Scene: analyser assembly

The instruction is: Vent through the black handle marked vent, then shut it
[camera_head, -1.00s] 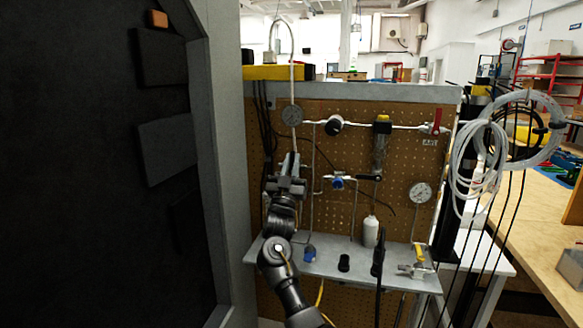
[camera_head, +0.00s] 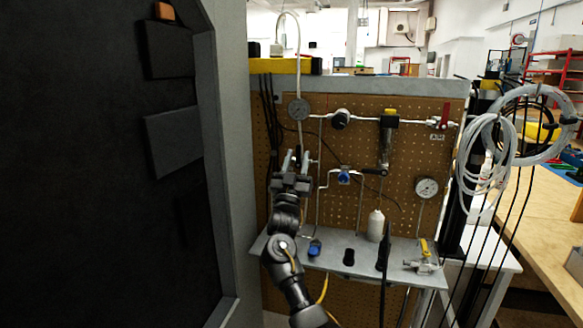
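My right gripper (camera_head: 297,160) points up in front of the panel, left of the valve and apart from the handle. My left gripper is not in view.
A second gauge (camera_head: 427,188) is lower right. A white bottle (camera_head: 375,226) and a yellow-handled valve (camera_head: 424,250) stand on the grey shelf (camera_head: 335,262). A dark cabinet (camera_head: 90,220) fills the left.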

